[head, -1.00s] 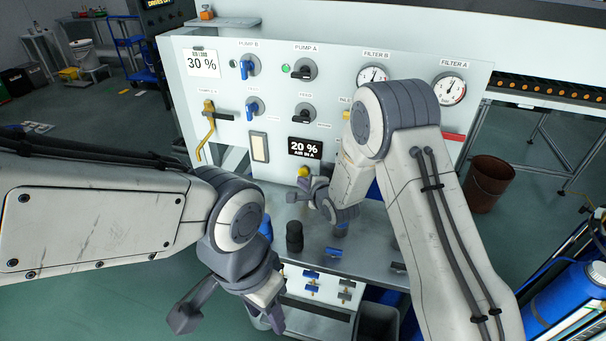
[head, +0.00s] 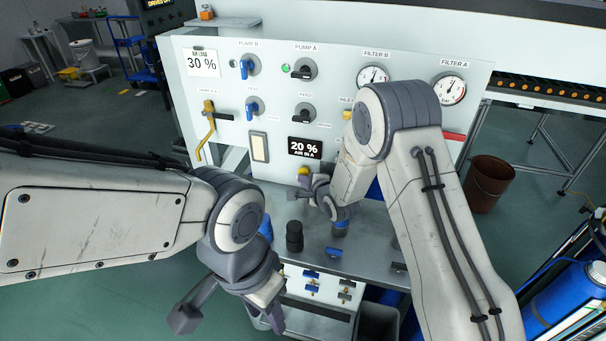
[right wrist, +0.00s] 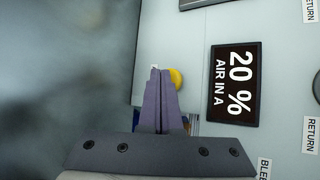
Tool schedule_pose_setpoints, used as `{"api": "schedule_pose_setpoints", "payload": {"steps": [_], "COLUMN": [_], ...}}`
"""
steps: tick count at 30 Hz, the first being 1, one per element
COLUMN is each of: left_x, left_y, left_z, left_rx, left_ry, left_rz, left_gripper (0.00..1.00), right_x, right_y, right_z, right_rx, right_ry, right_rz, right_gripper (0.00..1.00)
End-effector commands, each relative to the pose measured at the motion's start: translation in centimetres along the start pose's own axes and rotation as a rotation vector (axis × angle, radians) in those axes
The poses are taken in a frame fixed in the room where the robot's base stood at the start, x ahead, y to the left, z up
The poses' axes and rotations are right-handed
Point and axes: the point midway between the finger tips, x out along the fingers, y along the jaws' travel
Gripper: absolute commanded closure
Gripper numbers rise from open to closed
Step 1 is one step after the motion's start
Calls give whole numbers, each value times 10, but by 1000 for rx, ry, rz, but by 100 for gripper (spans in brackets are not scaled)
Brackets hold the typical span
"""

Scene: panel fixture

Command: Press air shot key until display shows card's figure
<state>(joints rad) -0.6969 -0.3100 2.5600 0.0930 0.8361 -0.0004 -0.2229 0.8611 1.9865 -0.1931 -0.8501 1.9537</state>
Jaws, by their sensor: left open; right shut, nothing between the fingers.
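The card (head: 203,63) at the panel's upper left reads 30 %. The black display (head: 305,148) reads 20 % with AIR IN A below it; it also shows sideways in the right wrist view (right wrist: 233,86). A yellow round key (head: 304,171) sits just below the display; in the right wrist view the key (right wrist: 177,79) is partly hidden behind my fingertips. My right gripper (right wrist: 160,72) is shut and empty, its tips at the key; I cannot tell whether they touch it. My left gripper (head: 228,322) is open and empty, low in front of the bench.
The white panel (head: 330,85) carries knobs, two gauges and a yellow-handled lever (head: 208,125) at left. A grey bench (head: 375,240) below holds a black cylinder (head: 294,236) and blue-handled parts. A brown bucket (head: 488,183) stands at right.

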Motion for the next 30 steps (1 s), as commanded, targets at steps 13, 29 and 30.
{"api": "schedule_pose_setpoints", "payload": {"steps": [13,29,30], "left_x": [0,1,1], "left_y": [0,0,0], "left_z": [0,0,0], "left_rx": [0,0,0], "left_ry": [0,0,0], "left_rz": [0,0,0], "left_gripper": [55,55,55], "right_x": [2,7,7], "right_y": [-1,-5,-5], "right_z": [-2,-5,-5], "right_rx": [0,0,0], "right_ry": [1,0,0], "right_rz": [1,0,-1], "right_gripper": [100,100,100]}}
